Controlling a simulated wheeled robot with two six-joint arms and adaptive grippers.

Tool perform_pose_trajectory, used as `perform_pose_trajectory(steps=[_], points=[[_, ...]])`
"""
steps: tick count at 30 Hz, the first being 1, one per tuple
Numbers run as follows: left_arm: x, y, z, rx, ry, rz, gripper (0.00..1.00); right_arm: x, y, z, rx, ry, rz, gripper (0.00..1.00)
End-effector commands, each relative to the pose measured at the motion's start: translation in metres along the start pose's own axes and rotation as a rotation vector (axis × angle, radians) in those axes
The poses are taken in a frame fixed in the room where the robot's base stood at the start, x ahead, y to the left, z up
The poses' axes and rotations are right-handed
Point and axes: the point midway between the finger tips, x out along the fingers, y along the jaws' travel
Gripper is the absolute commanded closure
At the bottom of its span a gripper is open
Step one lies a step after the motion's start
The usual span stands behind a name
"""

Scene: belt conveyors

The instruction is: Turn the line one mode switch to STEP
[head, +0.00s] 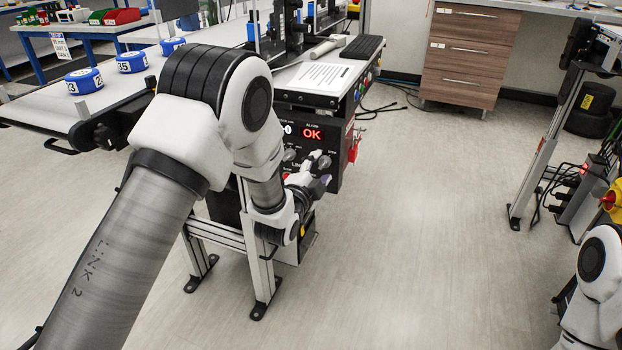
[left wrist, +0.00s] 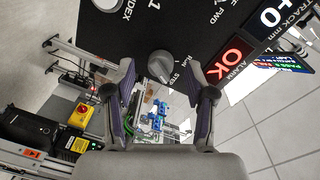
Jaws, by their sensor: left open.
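The line one mode switch is a grey rotary knob (left wrist: 160,64) on a black control panel in the left wrist view. A STEP label (left wrist: 174,82) is printed beside it, and another small label sits close by. I cannot clearly tell which label the knob points to. My left gripper (left wrist: 161,76) is open, its two fingers on either side of the knob with gaps visible. In the head view the left gripper (head: 318,172) is at the panel front (head: 338,140), partly covering the knobs. My right gripper is out of view; only part of the right arm shows.
A red OK display (head: 312,133) sits above the knobs. Another knob, labelled INDEX (left wrist: 106,4), is nearby on the panel. A conveyor (head: 110,88) carries blue numbered pucks at the left. A wooden drawer unit (head: 468,52) stands behind. Open floor lies right of the panel.

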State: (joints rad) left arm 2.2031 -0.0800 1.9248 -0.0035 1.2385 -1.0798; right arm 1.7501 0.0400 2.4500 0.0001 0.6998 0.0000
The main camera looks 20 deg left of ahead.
Motion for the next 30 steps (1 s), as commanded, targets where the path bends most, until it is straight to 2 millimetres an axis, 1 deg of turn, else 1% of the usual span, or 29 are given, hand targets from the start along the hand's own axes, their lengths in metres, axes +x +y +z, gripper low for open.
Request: perform_pose_trajectory(steps=[9, 12, 15, 17, 28, 30], points=[[-0.078, 0.000, 0.000, 0.000, -0.002, 0.003, 0.45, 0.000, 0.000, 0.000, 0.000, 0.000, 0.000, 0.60], [-0.096, 0.001, 0.000, 0.000, -0.001, 0.002, 0.45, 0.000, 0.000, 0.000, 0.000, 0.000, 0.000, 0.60], [-0.105, 0.000, 0.000, 0.000, 0.000, 0.001, 0.45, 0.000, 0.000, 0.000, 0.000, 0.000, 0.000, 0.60], [-0.107, 0.000, 0.000, 0.000, 0.000, 0.001, 0.45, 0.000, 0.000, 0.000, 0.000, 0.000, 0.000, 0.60], [-0.107, 0.000, 0.000, 0.000, 0.000, 0.001, 0.45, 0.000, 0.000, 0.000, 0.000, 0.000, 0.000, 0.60], [-0.108, 0.006, 0.003, -0.001, -0.005, 0.012, 0.45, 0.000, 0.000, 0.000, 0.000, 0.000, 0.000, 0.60]])
